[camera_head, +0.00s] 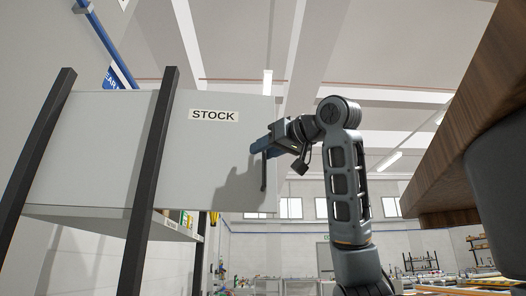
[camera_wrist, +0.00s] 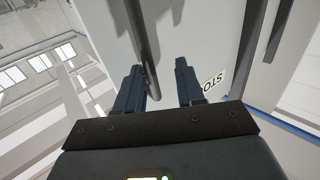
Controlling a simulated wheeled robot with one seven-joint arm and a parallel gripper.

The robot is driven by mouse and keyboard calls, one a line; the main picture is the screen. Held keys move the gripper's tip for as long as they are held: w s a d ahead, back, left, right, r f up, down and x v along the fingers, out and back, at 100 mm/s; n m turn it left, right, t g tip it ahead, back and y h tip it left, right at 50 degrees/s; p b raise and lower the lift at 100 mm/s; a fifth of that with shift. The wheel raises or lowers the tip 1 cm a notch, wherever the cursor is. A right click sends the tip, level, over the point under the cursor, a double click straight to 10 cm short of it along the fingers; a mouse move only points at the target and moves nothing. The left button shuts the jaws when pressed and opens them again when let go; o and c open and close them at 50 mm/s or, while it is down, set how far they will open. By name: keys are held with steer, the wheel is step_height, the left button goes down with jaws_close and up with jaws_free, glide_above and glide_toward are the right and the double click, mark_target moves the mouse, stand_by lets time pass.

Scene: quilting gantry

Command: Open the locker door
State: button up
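The locker is a pale grey box, and its door (camera_head: 215,150) carries a STOCK label in the head view. I see no clear gap at the door's edges. A dark upright bar handle (camera_head: 263,176) is near the door's right edge. My gripper (camera_head: 259,147) is at the handle's upper part, its blue fingers pointing at the door. In the wrist view the two fingers (camera_wrist: 158,84) stand apart, and the handle (camera_wrist: 144,40) runs down between them, closer to the left finger. Whether that finger touches it I cannot tell. The door face (camera_wrist: 215,30) lies just beyond the fingertips.
Dark posts (camera_head: 150,180) stand in front of the locker. A shelf (camera_head: 165,228) with small items is below it. A wooden tabletop edge (camera_head: 480,120) looms close at the right.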

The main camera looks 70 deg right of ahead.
steer(key=b+v, duration=0.1)
steer(key=v, duration=0.6)
steer(key=shift+w, duration=0.1)
stand_by(0.4)
